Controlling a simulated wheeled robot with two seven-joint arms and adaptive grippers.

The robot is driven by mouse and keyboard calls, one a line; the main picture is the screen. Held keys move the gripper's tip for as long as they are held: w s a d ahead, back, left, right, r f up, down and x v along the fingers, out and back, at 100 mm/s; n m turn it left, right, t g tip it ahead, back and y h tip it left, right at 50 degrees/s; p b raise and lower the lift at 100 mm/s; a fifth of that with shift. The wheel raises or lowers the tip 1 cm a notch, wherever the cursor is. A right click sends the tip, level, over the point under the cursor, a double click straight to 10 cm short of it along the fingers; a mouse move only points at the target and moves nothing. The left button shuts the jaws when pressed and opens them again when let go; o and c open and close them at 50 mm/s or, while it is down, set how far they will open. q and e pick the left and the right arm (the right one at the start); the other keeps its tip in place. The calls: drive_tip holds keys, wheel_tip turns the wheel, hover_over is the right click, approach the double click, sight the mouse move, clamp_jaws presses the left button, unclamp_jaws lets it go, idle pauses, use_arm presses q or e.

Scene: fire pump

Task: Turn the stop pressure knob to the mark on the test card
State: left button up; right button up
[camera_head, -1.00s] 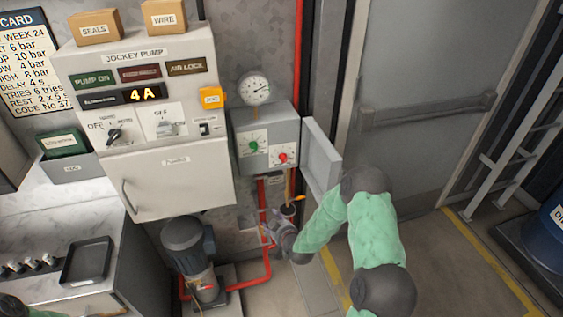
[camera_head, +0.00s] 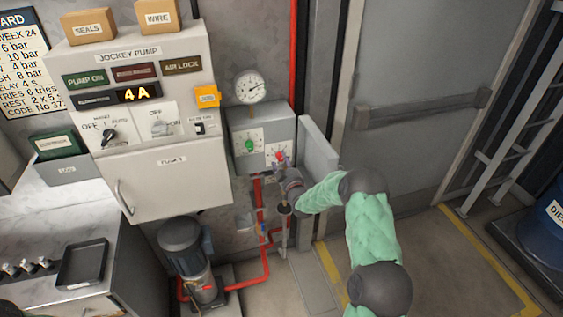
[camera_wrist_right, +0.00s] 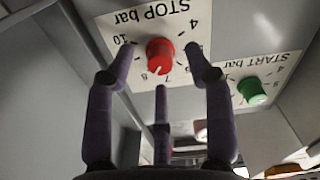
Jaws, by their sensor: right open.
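The red stop knob (camera_head: 279,156) sits on the right dial plate of the grey pressure box. In the right wrist view the red knob (camera_wrist_right: 160,53) has a white pointer near the 7 and 8 of the "STOP bar" scale. My right gripper (camera_head: 283,165) is in front of this knob. In the wrist view its spread fingers (camera_wrist_right: 160,82) are open around the knob's near side; contact cannot be told. The test card (camera_head: 22,62) hangs at the far left, partly cut off, with a 10 bar line. My left gripper is not in view.
The green start knob (camera_head: 249,146) is left of the red one. A gauge (camera_head: 249,87) stands above the box, and its open door (camera_head: 318,157) is close to my right wrist. Red pipes (camera_head: 258,215) and a pump (camera_head: 187,260) are below.

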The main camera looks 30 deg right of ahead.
drive_tip(key=shift+x, duration=0.8)
drive_tip(key=shift+c, duration=0.3)
clamp_jaws()
